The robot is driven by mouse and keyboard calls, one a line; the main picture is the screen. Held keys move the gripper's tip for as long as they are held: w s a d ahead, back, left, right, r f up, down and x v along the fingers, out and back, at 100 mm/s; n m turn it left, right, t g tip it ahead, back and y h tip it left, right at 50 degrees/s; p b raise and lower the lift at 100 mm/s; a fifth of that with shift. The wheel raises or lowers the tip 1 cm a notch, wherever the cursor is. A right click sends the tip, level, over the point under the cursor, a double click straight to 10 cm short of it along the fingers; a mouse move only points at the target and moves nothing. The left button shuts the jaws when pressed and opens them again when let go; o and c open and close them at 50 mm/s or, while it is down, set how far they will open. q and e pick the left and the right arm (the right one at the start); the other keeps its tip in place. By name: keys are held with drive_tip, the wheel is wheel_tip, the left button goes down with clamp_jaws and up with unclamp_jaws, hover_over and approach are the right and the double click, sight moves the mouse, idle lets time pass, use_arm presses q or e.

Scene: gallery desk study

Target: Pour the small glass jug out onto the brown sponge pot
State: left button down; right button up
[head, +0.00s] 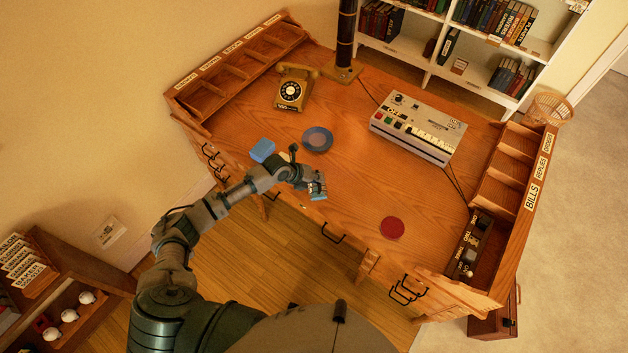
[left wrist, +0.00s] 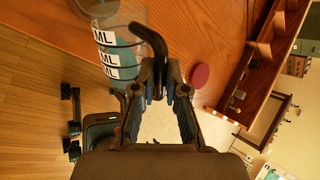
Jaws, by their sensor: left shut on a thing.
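The small glass jug (left wrist: 112,45) is clear and bluish, with several white "ML" labels and a dark curved handle. In the left wrist view my left gripper (left wrist: 160,85) is shut on that handle. In the head view the jug (head: 318,188) is small and partly hidden by my left gripper (head: 306,181), at the desk's front edge. I cannot tell its exact tilt or what is in it. A round grey-blue dish with a brownish middle (head: 317,139), apparently the sponge pot, sits on the desk beyond the gripper, apart from the jug. My right gripper is out of view.
A blue block (head: 262,150) lies left of the dish, with a small pale thing beside it. A red disc (head: 392,228) lies to the right. A telephone (head: 291,88), a lamp post (head: 345,45) and a grey keyed machine (head: 418,127) stand farther back. The desk's middle is clear.

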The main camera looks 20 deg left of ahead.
use_arm(q)
drive_tip(key=shift+w+r, duration=0.1)
drive_tip(key=shift+w, duration=0.1)
drive_tip(key=shift+w+a+r+g+b, duration=0.15)
drive_tip(key=shift+w+g+b, duration=0.1)
drive_tip(key=shift+g+b, duration=0.2)
idle(0.8)
drive_tip(key=shift+s+d+f+m+t+y+p, duration=0.25)
drive_tip(key=shift+s+d+f+t, duration=0.15)
drive_tip(key=shift+s+f+t, duration=0.35)
drive_tip(key=shift+s+d+f+m+t+y+p, duration=0.15)
drive_tip(key=shift+s+d+f+m+t, duration=0.15)
drive_tip(key=shift+s+f+t, duration=0.35)
drive_tip(key=shift+s+r, duration=0.1)
